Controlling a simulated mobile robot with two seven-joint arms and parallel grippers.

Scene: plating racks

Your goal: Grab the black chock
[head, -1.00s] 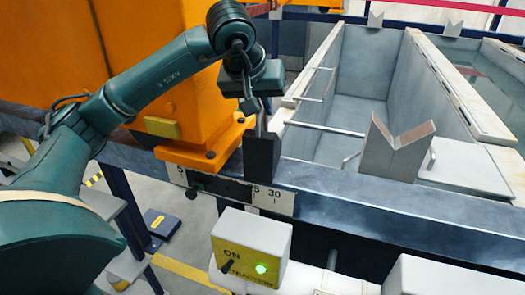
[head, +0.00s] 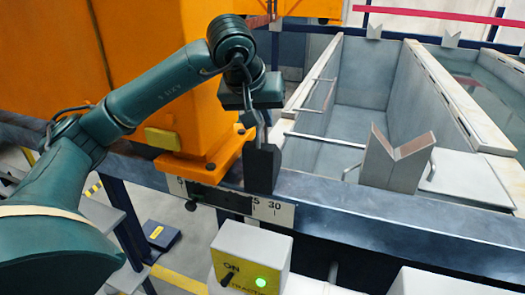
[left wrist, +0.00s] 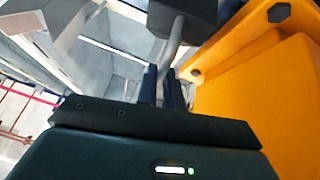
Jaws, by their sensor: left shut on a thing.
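The black chock (head: 262,170) is a dark block with a thin grey handle rising from its top. It stands upright at the edge of the dark blue rail, beside the orange bracket. My left gripper (head: 250,118) is above it, shut on the handle. In the left wrist view the two dark fingers (left wrist: 163,86) close around the grey rod, and the black chock (left wrist: 184,9) is cut off by the top edge. Whether the chock's underside rests on the rail cannot be told. My right gripper is in neither view.
An orange frame (head: 160,60) with a bolted foot stands close on the left. A grey V-block (head: 397,160) stands on the rail (head: 400,205) to the right, before the open tanks. A switch box (head: 250,255) with a green light is in front.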

